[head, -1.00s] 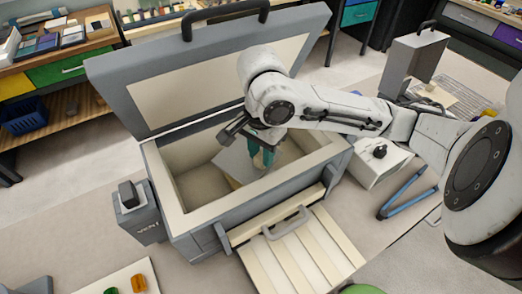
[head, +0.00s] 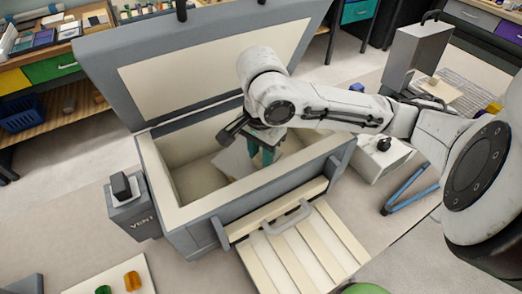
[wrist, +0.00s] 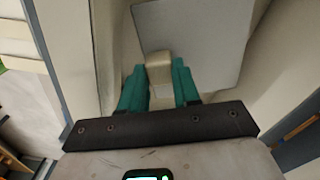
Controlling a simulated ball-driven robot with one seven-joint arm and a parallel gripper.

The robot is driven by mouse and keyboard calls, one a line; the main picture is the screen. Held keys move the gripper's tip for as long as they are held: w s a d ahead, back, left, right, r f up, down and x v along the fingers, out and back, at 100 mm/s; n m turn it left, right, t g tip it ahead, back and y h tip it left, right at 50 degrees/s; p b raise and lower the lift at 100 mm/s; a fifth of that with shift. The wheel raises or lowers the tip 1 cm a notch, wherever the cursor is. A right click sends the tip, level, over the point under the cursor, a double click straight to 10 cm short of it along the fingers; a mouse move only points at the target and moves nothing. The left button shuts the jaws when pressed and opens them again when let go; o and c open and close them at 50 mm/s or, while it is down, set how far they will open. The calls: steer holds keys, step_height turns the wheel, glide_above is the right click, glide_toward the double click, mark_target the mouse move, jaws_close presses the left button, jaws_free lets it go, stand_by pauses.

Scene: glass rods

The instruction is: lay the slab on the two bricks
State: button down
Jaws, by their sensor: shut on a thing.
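The slab is a flat light-grey plate (wrist: 195,35). In the head view the slab (head: 232,163) shows inside the open kiln-like box, partly hidden by my gripper and the front wall. My gripper (wrist: 159,85) has teal fingers shut on a cream block-like part at the slab's near edge; the slab reaches out beyond the fingertips. In the head view my gripper (head: 262,152) is down inside the box, near its front wall. I cannot make out the two bricks, nor whether the slab touches anything beneath it.
The box (head: 183,215) has pale thick walls and a raised lid (head: 215,65) behind my arm. A grey vent unit (head: 133,208) stands at its left. A slatted cream panel with a handle (head: 305,250) is in front. Blue tongs (head: 408,188) lie to the right.

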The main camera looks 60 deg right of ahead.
steer(key=shift+f+b, duration=0.3)
steer(key=shift+f, duration=0.2)
steer(key=c, duration=0.7)
jaws_free()
steer(key=shift+c, duration=0.2)
